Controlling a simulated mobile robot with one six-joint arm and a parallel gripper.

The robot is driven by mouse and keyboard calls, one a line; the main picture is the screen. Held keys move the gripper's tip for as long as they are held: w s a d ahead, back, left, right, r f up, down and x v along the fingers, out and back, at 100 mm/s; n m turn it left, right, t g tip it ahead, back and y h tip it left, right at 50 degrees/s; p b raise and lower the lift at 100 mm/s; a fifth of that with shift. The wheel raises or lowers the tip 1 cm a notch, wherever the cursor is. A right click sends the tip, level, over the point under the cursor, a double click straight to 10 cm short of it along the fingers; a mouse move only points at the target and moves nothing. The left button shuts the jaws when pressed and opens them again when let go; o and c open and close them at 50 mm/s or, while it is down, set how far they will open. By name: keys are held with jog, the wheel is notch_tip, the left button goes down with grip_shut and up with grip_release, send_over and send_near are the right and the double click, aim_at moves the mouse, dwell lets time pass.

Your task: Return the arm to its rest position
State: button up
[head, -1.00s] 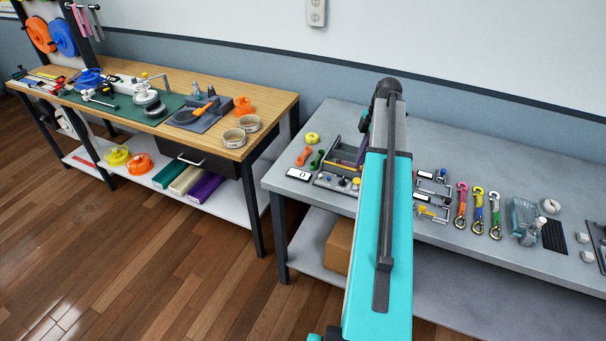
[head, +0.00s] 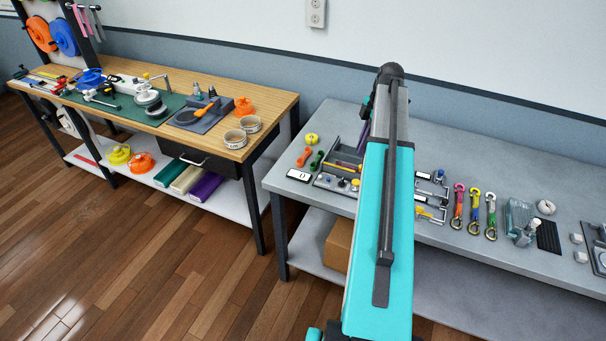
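My arm (head: 378,220), a long teal and dark grey link, rises from the bottom of the head view in front of the grey bench. Its dark upper joint (head: 391,72) stands against the wall, above the bench's back edge. A small dark part of my arm's far end shows just left of the upper link. My gripper's fingers cannot be made out; the link hides most of that end. I cannot see whether they are open, shut or holding anything.
The grey bench (head: 480,165) carries an organiser tray (head: 338,180), several strap hooks (head: 475,212) and a clear box (head: 519,214). A wooden workbench (head: 270,105) with tools stands left. Wooden floor (head: 150,270) is open in front. A cardboard box (head: 338,246) sits on the lower shelf.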

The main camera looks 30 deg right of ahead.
dwell(0.5)
jog(key=w+a+f+b, duration=0.1)
jog(key=a+f, duration=0.4)
jog(key=w+a+f+n+g+b, duration=0.1)
jog(key=w+a+f, duration=0.1)
jog(key=a+f, duration=0.2)
jog(key=w+a+f+n+g+y+b, duration=0.1)
jog(key=w+a+f, duration=0.1)
jog(key=a+f, duration=0.3)
jog(key=shift+a+f+b, duration=0.3)
jog(key=shift+a+f, duration=0.05)
jog(key=shift+f, duration=0.2)
jog(key=s+a+f+n+g+b, duration=0.1)
jog(key=s+a+f+b, duration=0.1)
jog(key=a+f, duration=0.65)
jog(key=s+a+f+n+g+b, duration=0.1)
jog(key=s+a+f+g, duration=0.15)
jog(key=a+f, duration=0.6)
jog(key=s+a+f+m+g+b, duration=0.1)
jog(key=s+a+f+b, duration=0.1)
jog(key=s+a+f, duration=0.5)
jog(key=s+a+f+m+g+b, duration=0.1)
jog(key=s+a+f+m+b, duration=0.1)
jog(key=s+a+f, duration=0.55)
jog(key=s+f+m+h+b, duration=0.1)
jog(key=s+f+m+h, duration=0.2)
jog(key=s+f+m, duration=0.7)
jog(key=s+m, duration=0.1)
jog(key=m, duration=0.2)
jog(key=shift+t, duration=0.35)
